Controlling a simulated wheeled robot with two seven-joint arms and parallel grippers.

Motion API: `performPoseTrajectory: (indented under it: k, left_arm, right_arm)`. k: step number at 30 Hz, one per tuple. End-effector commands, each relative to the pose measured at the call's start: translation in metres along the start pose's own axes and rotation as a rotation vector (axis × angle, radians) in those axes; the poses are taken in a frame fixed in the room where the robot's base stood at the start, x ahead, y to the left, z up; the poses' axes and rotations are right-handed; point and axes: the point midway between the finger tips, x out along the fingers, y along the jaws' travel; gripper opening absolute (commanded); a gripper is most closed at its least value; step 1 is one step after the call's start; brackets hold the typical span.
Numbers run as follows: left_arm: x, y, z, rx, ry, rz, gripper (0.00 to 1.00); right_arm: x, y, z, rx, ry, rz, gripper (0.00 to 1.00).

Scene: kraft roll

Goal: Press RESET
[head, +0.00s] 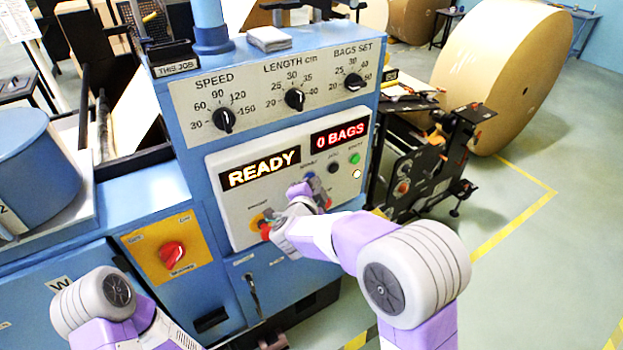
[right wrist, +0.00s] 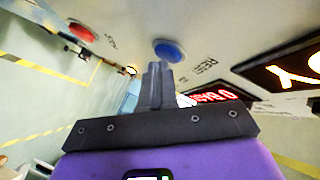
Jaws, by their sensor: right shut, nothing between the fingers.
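The blue RESET button (right wrist: 169,50) sits on the pale panel in the right wrist view, with a partly readable label beside it. In the head view the blue button (head: 310,175) shows small, just above my right gripper (head: 322,192). In the right wrist view my right gripper (right wrist: 158,68) is shut and empty, its fingertips pointing at the panel just below the button. A small gap seems to show, but I cannot tell the exact distance. My left gripper is out of view; only part of that arm shows at the lower left.
The displays read READY (head: 260,170) and 0 BAGS (head: 339,136). A black button (head: 333,167) and a green button (head: 354,158) are to the right of the blue one. A red knob (head: 172,254) is on a yellow plate. A large kraft roll (head: 500,75) stands behind.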

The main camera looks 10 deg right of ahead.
Motion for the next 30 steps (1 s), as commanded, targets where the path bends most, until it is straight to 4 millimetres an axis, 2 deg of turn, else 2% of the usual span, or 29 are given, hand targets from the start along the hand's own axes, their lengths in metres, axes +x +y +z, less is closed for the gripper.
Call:
performPoseTrajectory:
  k: [25,30]
  left_arm:
    - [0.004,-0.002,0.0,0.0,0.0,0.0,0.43]
    - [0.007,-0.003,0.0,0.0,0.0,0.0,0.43]
  right_arm:
    - [-0.013,0.009,-0.009,0.0,-0.001,-0.001,0.0]
    - [-0.022,0.017,-0.015,0.001,-0.002,-0.001,0.0]
